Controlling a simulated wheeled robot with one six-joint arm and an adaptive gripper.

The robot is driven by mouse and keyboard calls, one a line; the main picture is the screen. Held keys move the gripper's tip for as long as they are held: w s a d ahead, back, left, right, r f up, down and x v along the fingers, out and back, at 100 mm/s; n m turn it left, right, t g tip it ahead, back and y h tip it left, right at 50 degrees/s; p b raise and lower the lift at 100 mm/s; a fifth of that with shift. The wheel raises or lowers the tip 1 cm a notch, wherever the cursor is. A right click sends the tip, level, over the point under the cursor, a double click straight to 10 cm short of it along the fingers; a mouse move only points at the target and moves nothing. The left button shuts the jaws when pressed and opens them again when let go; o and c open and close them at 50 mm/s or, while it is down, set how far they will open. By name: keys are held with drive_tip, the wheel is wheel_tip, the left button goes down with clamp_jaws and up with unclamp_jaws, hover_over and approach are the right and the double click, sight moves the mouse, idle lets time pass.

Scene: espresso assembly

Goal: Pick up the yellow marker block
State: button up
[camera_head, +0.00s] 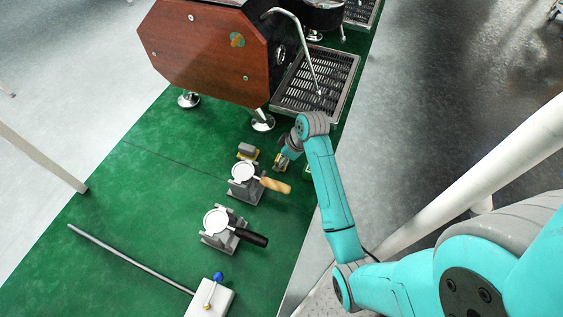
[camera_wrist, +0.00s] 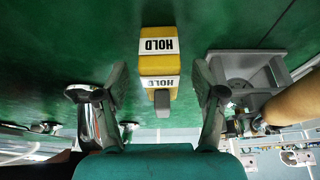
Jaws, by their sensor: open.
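The yellow marker block (camera_wrist: 159,45) has white "HOLD" labels and a grey knob at its lower end in the wrist view. It lies between and slightly beyond the two fingers of my gripper (camera_wrist: 161,75). The fingers are spread apart, with a visible gap on each side of the block. In the head view my gripper (camera_head: 284,158) is low over the green mat, beside the wooden-handled portafilter. Yellow shows close to it there, but the arm partly hides this spot.
A grey stand (camera_wrist: 240,70) is close on the right in the wrist view. The head view shows a small grey-and-yellow block (camera_head: 247,152), the wooden-handled portafilter (camera_head: 275,185), a black-handled portafilter (camera_head: 250,237), the espresso machine (camera_head: 205,50) and its drip tray (camera_head: 345,85).

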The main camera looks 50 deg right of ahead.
drive_tip(key=shift+w+f, duration=0.1)
drive_tip(key=shift+f, duration=0.15)
drive_tip(key=c, duration=1.2)
drive_tip(key=shift+c, duration=0.3)
